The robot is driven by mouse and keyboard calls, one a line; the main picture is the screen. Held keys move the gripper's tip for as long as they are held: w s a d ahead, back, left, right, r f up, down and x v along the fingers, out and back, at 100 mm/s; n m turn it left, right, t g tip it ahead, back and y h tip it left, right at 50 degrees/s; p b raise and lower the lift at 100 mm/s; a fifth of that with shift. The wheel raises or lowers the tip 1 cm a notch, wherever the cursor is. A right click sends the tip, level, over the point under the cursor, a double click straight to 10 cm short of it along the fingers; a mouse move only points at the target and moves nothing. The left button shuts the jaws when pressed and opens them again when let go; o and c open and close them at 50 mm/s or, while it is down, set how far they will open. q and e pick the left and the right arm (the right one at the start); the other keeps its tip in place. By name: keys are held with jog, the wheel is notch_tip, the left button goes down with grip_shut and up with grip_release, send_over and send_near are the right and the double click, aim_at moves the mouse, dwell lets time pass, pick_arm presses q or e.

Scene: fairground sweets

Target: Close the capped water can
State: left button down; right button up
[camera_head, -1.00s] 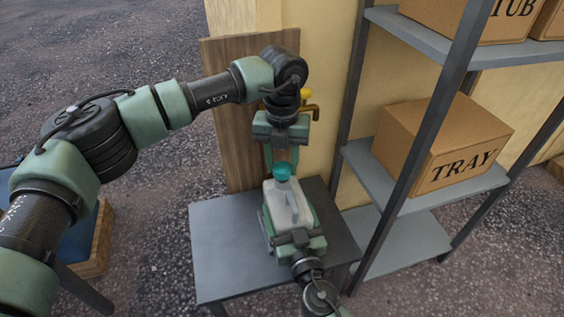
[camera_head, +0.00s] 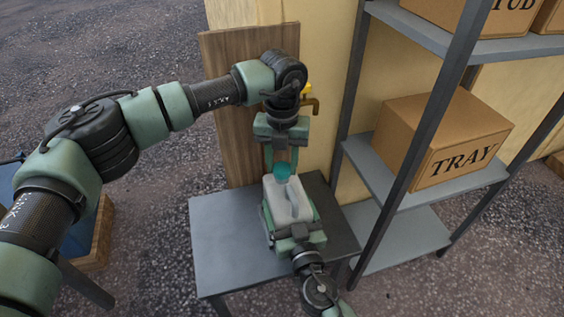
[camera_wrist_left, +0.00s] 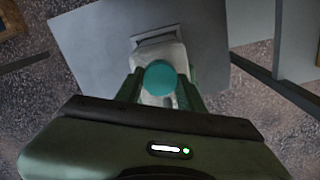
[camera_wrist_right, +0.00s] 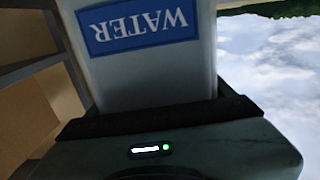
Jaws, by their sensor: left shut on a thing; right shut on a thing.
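The water can (camera_head: 304,207) is a pale grey-white jug with a moulded handle. It stands upright over the small grey table. My right gripper (camera_head: 297,235) is shut on its near side. In the right wrist view the can (camera_wrist_right: 150,80) shows a blue WATER label, upside down. The round teal cap (camera_head: 283,170) is at the far end of the can's top. My left gripper (camera_head: 282,162) points down and is shut on the cap, which also shows between its fingers in the left wrist view (camera_wrist_left: 160,79). The neck is hidden, so I cannot tell whether the cap touches it.
The grey table (camera_head: 225,235) is bare to the left of the can. A brass tap (camera_head: 312,105) is on the wall behind my left gripper. A metal shelf (camera_head: 405,235) with a TRAY box (camera_head: 455,160) stands close on the right.

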pick_arm(q)
jog(key=shift+f, duration=0.45)
